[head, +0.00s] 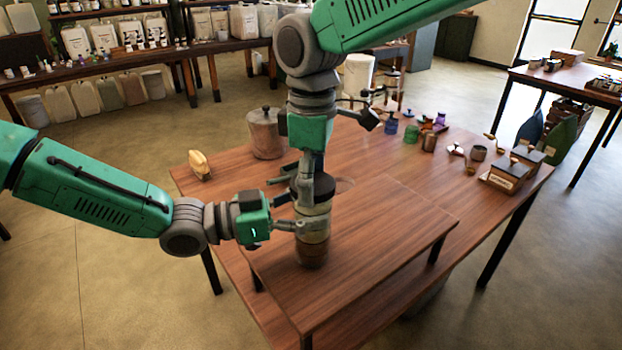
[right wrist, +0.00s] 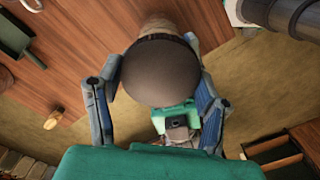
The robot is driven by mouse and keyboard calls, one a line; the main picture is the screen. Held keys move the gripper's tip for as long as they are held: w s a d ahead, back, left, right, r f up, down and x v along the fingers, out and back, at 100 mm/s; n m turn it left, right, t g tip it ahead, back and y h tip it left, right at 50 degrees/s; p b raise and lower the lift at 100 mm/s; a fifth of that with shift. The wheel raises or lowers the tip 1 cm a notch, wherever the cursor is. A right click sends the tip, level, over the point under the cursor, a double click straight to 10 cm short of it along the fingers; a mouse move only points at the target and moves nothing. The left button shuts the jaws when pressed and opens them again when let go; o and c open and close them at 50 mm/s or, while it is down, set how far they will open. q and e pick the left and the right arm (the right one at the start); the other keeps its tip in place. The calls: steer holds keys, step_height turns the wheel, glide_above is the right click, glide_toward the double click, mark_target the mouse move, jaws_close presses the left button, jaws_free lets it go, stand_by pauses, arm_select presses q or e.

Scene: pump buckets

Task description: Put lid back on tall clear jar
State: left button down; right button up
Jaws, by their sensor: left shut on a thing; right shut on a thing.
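The tall jar (head: 312,252) stands upright on the raised board of the wooden table, with brownish contents in its lower part. My left gripper (head: 298,217) comes in from the left and is shut on the jar's side. The dark round lid (head: 320,188) is at the top of the jar, and my right gripper (head: 312,178) is shut on it from above. In the right wrist view the lid (right wrist: 160,70) fills the space between the fingers, with part of the jar (right wrist: 165,27) behind it. The fingers hide part of the rim, so I cannot tell whether the lid is fully seated.
A brown lidded canister (head: 265,135) and a yellow object (head: 200,165) stand at the table's back left. Several small coloured jars (head: 411,133) and wooden boxes (head: 508,172) stand along the right side. The raised board's front right (head: 390,245) is clear.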

steer(key=m, duration=0.4)
steer(key=o, duration=1.4)
step_height(320, 180, up, 12)
steer(key=shift+w+a+f, duration=0.1)
steer(key=shift+w, duration=0.05)
arm_select(q)
steer(key=shift+c, duration=2.4)
jaws_free()
